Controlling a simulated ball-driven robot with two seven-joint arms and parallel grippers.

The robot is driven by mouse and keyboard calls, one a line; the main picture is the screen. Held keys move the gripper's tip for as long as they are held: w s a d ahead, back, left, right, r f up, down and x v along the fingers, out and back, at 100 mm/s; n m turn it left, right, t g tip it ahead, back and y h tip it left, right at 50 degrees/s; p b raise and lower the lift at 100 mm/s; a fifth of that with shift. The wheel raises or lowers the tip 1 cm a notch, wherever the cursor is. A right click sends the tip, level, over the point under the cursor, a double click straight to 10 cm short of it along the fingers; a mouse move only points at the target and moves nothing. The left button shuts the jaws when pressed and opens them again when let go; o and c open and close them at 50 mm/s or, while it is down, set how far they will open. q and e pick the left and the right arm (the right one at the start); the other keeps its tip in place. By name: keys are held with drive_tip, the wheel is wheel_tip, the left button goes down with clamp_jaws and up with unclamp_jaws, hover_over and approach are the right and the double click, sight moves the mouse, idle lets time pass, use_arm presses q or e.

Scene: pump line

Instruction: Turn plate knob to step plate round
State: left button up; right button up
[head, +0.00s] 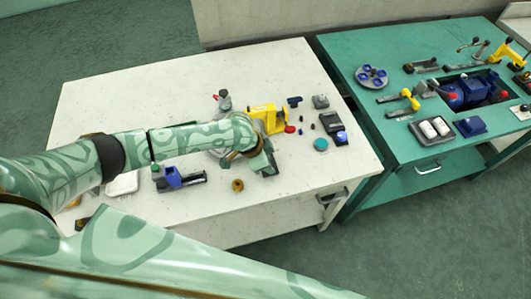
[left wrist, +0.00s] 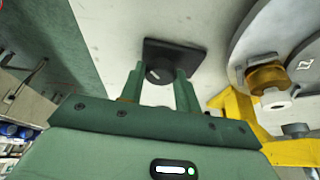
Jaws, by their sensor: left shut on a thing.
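The plate knob (left wrist: 165,60) is a black round knob with a pale line on its face, on a dark square base. My left gripper (left wrist: 160,78) has its two green fingers on either side of the knob, shut on it. In the head view my left gripper (head: 266,161) is over the white table and hides the knob. The grey round plate (left wrist: 250,42) lies right of the knob in the left wrist view, cut off by the frame. A brass-coloured part with a pale end (left wrist: 268,80) shows at the plate. My right gripper is not in view.
A yellow frame (head: 269,117) stands just beyond my left gripper; small parts lie to its right. A blue-and-grey device (head: 178,179) and a brass ring (head: 237,185) sit nearer. A green bench (head: 385,45) with several pump parts stands at right. The white table's (head: 110,110) far left is clear.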

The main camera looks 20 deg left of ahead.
use_arm(q)
drive_tip(key=n+p, duration=0.1)
drive_tip(key=p, duration=0.1)
drive_tip(key=n+t+y+p, duration=0.1)
drive_tip(key=n+p, duration=0.1)
drive_tip(key=p, duration=0.1)
drive_tip(key=n+p, duration=0.2)
drive_tip(key=shift+s+d+r+p, duration=0.2)
drive_tip(key=shift+r+p, duration=0.1)
drive_tip(key=shift+f+n+t+y+p, duration=0.2)
drive_tip(key=shift+n+y+p, duration=0.2)
drive_tip(key=shift+n+p, duration=0.5)
drive_tip(key=shift+f+n+t+y+p, duration=0.15)
drive_tip(key=shift+n+y+p, duration=0.35)
drive_tip(key=shift+n, duration=0.6)
drive_tip(key=shift+t, duration=0.25)
drive_tip(key=o, duration=0.9)
drive_tip(key=shift+w, duration=0.1)
drive_tip(key=shift+o, duration=0.2)
drive_tip(key=shift+r, duration=0.1)
drive_tip(key=p+v, duration=0.9)
drive_tip(key=v, duration=0.7)
drive_tip(key=shift+r, duration=0.15)
